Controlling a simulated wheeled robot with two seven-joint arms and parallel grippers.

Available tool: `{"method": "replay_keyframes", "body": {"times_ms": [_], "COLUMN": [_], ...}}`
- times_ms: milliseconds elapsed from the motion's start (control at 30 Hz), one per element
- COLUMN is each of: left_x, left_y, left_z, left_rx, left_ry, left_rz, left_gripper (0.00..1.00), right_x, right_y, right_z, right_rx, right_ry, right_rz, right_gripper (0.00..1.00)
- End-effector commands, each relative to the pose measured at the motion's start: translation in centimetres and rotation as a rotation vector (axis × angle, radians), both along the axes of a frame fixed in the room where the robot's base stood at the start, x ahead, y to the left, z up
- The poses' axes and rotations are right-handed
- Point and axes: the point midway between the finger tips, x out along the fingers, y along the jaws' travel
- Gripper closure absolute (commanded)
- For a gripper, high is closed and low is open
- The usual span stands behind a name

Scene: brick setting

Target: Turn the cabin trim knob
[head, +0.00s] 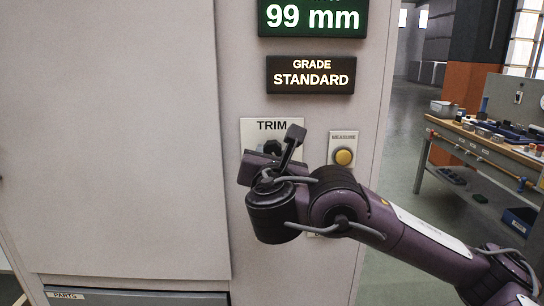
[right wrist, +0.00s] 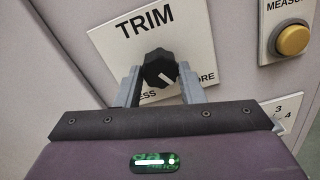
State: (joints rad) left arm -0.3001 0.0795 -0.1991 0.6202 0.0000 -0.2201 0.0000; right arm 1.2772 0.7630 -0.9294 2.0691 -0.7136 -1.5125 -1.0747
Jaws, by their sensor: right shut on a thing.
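The trim knob (right wrist: 158,70) is black with a pale pointer line, on a white plate (right wrist: 188,22) marked TRIM. In the right wrist view the line points down and slightly right, and the plate's lower lettering is partly covered. My right gripper (right wrist: 160,82) is shut on the knob, one finger on each side. In the head view the TRIM plate (head: 248,128) is on the cabinet front, and my right gripper (head: 276,152) covers part of the plate and knob. My left gripper is not in view.
A yellow MEASURE button (head: 343,157) sits right of the plate, close to my right arm. Above are lit signs reading "99 mm" (head: 313,18) and "GRADE STANDARD" (head: 311,75). A workbench (head: 480,140) with parts stands at the right, beyond open floor.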

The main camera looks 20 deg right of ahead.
Motion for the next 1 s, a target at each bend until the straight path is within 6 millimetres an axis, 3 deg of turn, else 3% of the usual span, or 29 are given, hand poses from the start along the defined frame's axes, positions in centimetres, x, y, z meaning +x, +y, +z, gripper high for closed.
{"method": "replay_keyframes", "body": {"times_ms": [167, 300, 500, 800, 833, 1000], "left_x": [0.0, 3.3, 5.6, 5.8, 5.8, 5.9], "left_y": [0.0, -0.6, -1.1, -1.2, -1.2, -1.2], "left_z": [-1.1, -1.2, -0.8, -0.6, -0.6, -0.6], "left_rx": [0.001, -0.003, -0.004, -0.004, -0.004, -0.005], "left_ry": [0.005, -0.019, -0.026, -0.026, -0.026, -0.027], "left_rz": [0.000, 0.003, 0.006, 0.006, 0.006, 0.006], "left_gripper": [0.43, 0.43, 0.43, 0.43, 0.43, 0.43], "right_x": [0.0, 0.0, 0.0, 0.0, 0.0, 0.0], "right_y": [0.1, 0.1, 0.1, 0.1, 0.1, 0.1], "right_z": [-0.5, -0.5, -0.1, 0.0, 0.0, 0.0], "right_rx": [0.065, 0.207, 0.326, 0.336, 0.336, 0.335], "right_ry": [-0.018, -0.059, -0.094, -0.096, -0.096, -0.096], "right_rz": [0.001, 0.001, 0.000, -0.001, -0.001, -0.001], "right_gripper": [0.88, 0.88, 0.88, 0.88, 0.64, 0.43]}}
